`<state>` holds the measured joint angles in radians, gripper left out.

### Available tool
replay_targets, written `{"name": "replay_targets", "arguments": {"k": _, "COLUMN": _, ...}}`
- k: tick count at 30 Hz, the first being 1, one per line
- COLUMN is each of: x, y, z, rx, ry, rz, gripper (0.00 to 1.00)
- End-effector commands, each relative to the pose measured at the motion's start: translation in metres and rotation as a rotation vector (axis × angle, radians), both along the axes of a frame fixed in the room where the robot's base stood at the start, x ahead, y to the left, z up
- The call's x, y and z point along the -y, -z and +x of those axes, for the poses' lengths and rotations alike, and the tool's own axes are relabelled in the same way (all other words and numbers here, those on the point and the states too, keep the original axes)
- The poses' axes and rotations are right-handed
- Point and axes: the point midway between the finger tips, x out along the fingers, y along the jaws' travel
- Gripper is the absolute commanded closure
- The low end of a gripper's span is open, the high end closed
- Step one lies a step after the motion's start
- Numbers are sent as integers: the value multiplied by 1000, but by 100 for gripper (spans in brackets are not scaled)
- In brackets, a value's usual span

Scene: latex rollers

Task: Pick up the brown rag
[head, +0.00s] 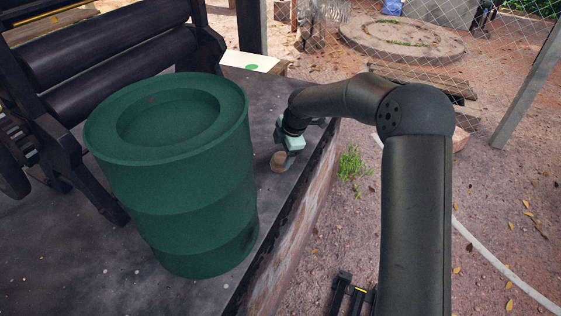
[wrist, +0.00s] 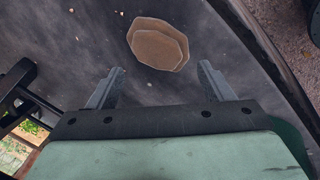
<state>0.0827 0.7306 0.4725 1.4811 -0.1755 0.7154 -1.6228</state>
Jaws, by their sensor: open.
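The brown rag (wrist: 158,45) lies on the dark platform top in the wrist view, a small flat piece with an uneven, layered outline. In the head view the brown rag (head: 279,162) shows as a small brown patch just below my gripper, near the platform's right edge. My gripper (wrist: 160,82) is open and empty. In the wrist view its two fingers point toward the rag, with the rag beyond and between the fingertips. In the head view my gripper (head: 290,147) is partly hidden by its own wrist, so its exact height over the rag cannot be told.
A large green barrel (head: 175,190) stands on the platform (head: 60,255) left of my gripper. Black rollers (head: 105,50) in a dark frame stand at the back left. The platform's right edge drops to reddish ground with a grass tuft (head: 351,165).

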Motion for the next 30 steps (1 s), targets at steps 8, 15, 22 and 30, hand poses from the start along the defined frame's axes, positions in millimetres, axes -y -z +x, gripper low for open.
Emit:
{"name": "replay_targets", "arguments": {"k": 8, "x": -2, "y": 38, "z": 10, "rx": -4, "ry": -2, "rz": -1, "gripper": 26}}
{"name": "replay_targets", "arguments": {"k": 15, "x": -4, "y": 49, "z": 13, "rx": -1, "ry": 0, "rz": -1, "gripper": 26}}
{"name": "replay_targets", "arguments": {"k": 22, "x": -4, "y": 48, "z": 13, "rx": -1, "ry": 0, "rz": -1, "gripper": 53}}
{"name": "replay_targets", "arguments": {"k": 30, "x": -4, "y": 48, "z": 13, "rx": -1, "ry": 0, "rz": 0, "gripper": 54}}
